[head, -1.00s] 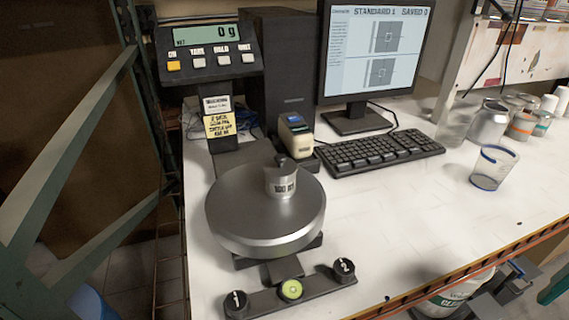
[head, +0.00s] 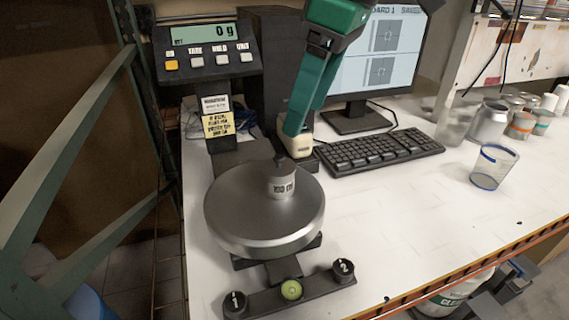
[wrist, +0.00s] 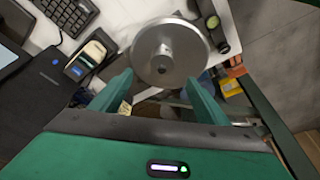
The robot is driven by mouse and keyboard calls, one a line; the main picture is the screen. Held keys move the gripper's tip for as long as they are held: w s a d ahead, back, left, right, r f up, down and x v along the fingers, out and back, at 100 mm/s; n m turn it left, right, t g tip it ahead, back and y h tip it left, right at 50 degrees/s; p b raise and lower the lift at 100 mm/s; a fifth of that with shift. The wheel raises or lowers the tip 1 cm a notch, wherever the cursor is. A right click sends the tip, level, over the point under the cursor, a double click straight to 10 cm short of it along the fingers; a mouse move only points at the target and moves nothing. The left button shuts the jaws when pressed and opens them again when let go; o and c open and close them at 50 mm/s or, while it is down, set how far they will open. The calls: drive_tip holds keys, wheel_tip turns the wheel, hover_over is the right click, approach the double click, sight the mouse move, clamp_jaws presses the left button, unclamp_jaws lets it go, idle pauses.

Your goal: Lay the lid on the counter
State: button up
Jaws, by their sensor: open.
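My gripper (head: 297,125) points down behind the scale, in front of the monitor. In the wrist view my gripper (wrist: 158,77) is open, with nothing between its fingers. I cannot make out a separate lid in either view. A small knobbed metal cylinder (head: 283,186) marked with a 100 stands on the round metal scale pan (head: 238,218). The wrist view shows the cylinder (wrist: 167,57) and pan (wrist: 150,38) just beyond the fingertips, with the fingers apart from both. The white counter (head: 400,225) is bare to the right of the pan.
The scale display (head: 205,48) reads 0 g. A label printer (head: 298,144), partly hidden by my gripper, stands behind the pan. The keyboard (head: 380,152), a clear cup (head: 494,167) and several cans (head: 490,122) stand to the right. Numbered black knobs (head: 343,272) are in front.

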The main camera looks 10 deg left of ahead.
hover_over(282, 156)
drive_tip(key=d, duration=0.2)
drive_tip(key=f, duration=0.5)
drive_tip(key=shift+s+d, duration=0.1)
drive_tip(key=shift+s, duration=0.15)
drive_tip(key=shift+x, duration=2.65)
drive_tip(key=shift+w+r, duration=0.1)
drive_tip(key=c, duration=1.2)
